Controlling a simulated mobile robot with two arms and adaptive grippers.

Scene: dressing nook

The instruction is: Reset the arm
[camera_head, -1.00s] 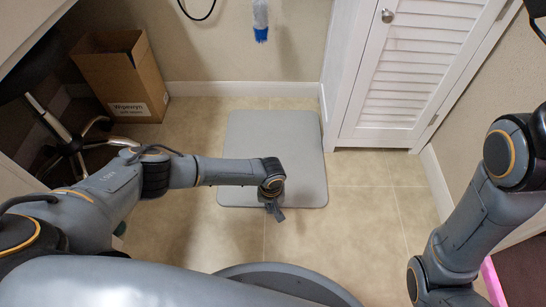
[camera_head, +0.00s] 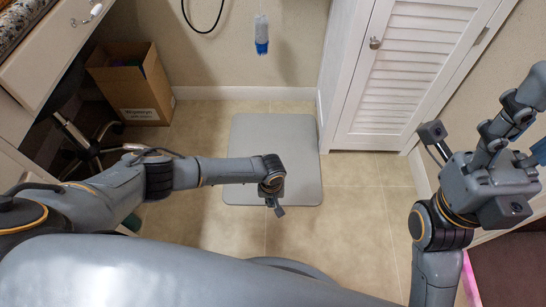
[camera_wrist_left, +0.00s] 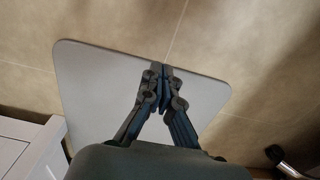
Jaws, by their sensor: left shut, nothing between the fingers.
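My left arm reaches in from the left in the head view. Its gripper (camera_head: 277,206) hangs over the tiled floor at the lower part of a grey mat and holds nothing. In the left wrist view the fingers of this gripper (camera_wrist_left: 161,69) meet at their tips, shut and empty, in front of the mat. My right arm is bent up at the right side of the head view. Its gripper (camera_head: 522,122) points up and right near the picture edge. Part of it is cut off or overlapped, so its opening is unclear.
The grey mat (camera_head: 285,140) lies flat on the floor. A louvred white door (camera_head: 415,75) stands behind right. A cardboard box (camera_head: 130,88) and a chair base (camera_head: 80,135) are at left, beside a drawer unit (camera_head: 40,60).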

